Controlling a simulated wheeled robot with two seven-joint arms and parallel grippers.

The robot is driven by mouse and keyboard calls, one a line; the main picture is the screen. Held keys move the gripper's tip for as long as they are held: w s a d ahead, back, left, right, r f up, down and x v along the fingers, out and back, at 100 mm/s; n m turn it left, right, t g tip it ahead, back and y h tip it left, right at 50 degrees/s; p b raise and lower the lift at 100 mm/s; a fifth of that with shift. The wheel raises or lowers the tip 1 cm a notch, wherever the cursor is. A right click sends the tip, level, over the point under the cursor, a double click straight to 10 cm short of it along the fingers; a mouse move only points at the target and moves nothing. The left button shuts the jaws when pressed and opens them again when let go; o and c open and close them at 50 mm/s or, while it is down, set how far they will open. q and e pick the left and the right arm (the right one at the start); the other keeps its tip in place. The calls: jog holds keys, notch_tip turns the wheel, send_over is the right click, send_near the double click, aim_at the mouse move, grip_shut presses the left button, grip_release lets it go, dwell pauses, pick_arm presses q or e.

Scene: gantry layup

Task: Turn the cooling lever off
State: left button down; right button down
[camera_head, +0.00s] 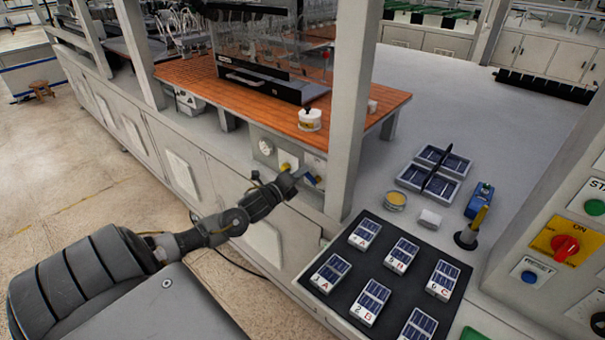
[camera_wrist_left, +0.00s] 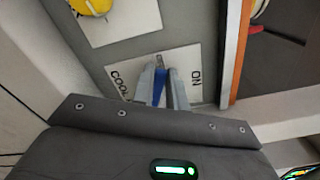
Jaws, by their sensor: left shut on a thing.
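The cooling lever is blue. In the left wrist view the lever (camera_wrist_left: 158,88) sits between my two fingers, in front of a white plate (camera_wrist_left: 122,79) lettered "COOL" and "ON"; part of the lettering is hidden. In the head view a bit of the blue lever (camera_head: 311,181) shows at the tip of my left gripper (camera_head: 302,174), on the grey front panel below the wooden table. My left gripper (camera_wrist_left: 160,84) is shut on the lever. My fingers hide much of the lever and the plate's middle. My right gripper is in neither view.
A yellow knob (camera_wrist_left: 92,4) on its own white plate is beside the lever plate. A white post (camera_head: 352,110) stands just right of the lever. A black mat (camera_head: 338,262) with several labelled panels lies at the lower right. A red knob (camera_head: 565,247) is at the far right.

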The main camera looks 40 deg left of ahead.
pick_arm(q)
jog(key=n, duration=0.1)
jog(key=f+n, duration=0.1)
jog(key=n, duration=0.1)
jog(key=shift+a+f, duration=0.2)
jog(key=shift+a, duration=0.05)
jog(key=shift+f+n, duration=0.4)
jog(key=shift+n, duration=0.8)
jog(key=c, duration=1.4)
grip_release()
jog(key=s+b, duration=0.3)
jog(key=s, duration=0.8)
jog(key=shift+w+d, duration=0.1)
